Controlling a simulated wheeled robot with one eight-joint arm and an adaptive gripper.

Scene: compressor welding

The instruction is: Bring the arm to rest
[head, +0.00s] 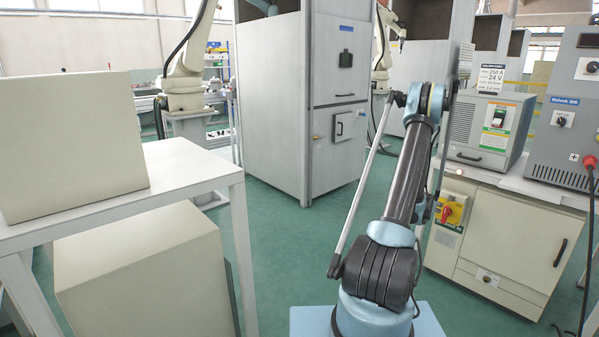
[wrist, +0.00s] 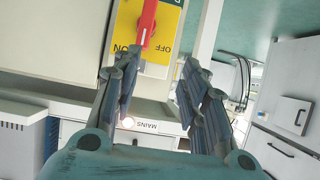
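My arm (head: 408,180) rises from its blue base in the head view, its upper part reaching toward the cabinets at the right. My gripper (wrist: 159,58) shows in the wrist view with its two fingers spread apart and nothing between them. I cannot make the gripper out clearly in the head view. Beyond the fingertips in the wrist view is a red switch handle (wrist: 147,22) on a yellow ON/OFF plate (wrist: 127,20). The same red and yellow switch (head: 452,211) is on the cream cabinet in the head view. Whether a finger touches the plate is unclear.
The cream cabinet (head: 510,235) carries a power unit (head: 487,130) and a grey welding unit (head: 560,120). A white table (head: 190,165) with a beige box (head: 70,145) stands at left. Green floor (head: 285,240) is clear between them. A lit MAINS lamp (wrist: 128,122) is near the switch.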

